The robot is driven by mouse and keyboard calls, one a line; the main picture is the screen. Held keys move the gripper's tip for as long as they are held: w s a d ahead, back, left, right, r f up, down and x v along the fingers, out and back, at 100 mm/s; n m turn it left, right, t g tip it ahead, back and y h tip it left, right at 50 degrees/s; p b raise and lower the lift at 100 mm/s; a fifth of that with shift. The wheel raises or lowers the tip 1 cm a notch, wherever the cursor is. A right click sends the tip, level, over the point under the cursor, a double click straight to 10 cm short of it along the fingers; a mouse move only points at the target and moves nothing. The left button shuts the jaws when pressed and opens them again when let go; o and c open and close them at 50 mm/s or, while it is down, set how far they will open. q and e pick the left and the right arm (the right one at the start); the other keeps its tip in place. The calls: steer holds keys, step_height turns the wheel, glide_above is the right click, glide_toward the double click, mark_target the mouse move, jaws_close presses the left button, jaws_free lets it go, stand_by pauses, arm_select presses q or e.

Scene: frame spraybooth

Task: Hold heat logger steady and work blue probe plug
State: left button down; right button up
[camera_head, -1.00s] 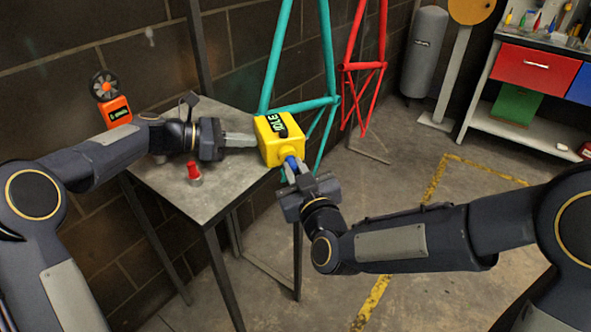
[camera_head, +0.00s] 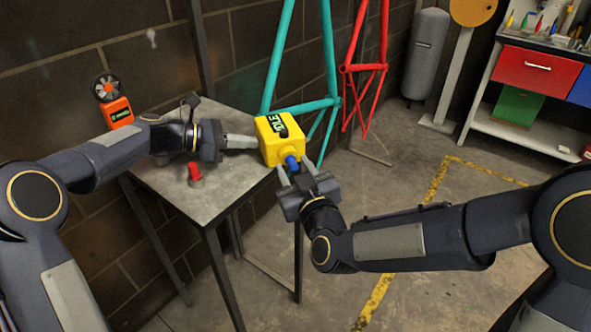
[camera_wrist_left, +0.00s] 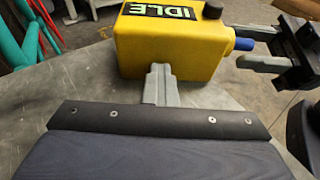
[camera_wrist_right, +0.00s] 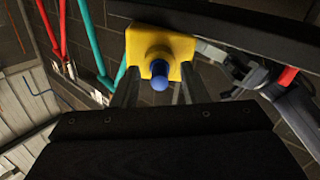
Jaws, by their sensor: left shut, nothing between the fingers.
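The heat logger is a yellow box (camera_head: 282,147) with a black "IDLE" label, at the table's right corner; it also shows in the left wrist view (camera_wrist_left: 165,52). The blue probe plug (camera_head: 291,162) sticks out of its near face, and the right wrist view shows it head-on (camera_wrist_right: 160,74). My left gripper (camera_head: 255,143) is shut and empty, its closed fingertips (camera_wrist_left: 160,70) against or very close to the box's side. My right gripper (camera_head: 296,170) is open, with its fingers on either side of the plug and gaps showing (camera_wrist_right: 156,84).
Teal (camera_head: 279,57) and red (camera_head: 350,85) frames stand behind. Open floor lies to the right, before a workbench (camera_head: 522,128).

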steer(key=v, duration=1.2)
steer(key=shift+w, duration=0.1)
steer(key=shift+c, duration=1)
steer(key=w+m, duration=0.1)
steer(key=w, duration=0.1)
steer(key=w+a+m, duration=0.1)
steer(key=w, duration=0.1)
steer(key=shift+w+a, duration=0.1)
steer(key=shift+a, duration=0.15)
jaws_close()
steer(key=shift+x, duration=2.15)
steer(key=shift+x, duration=0.85)
steer(key=shift+r, duration=0.1)
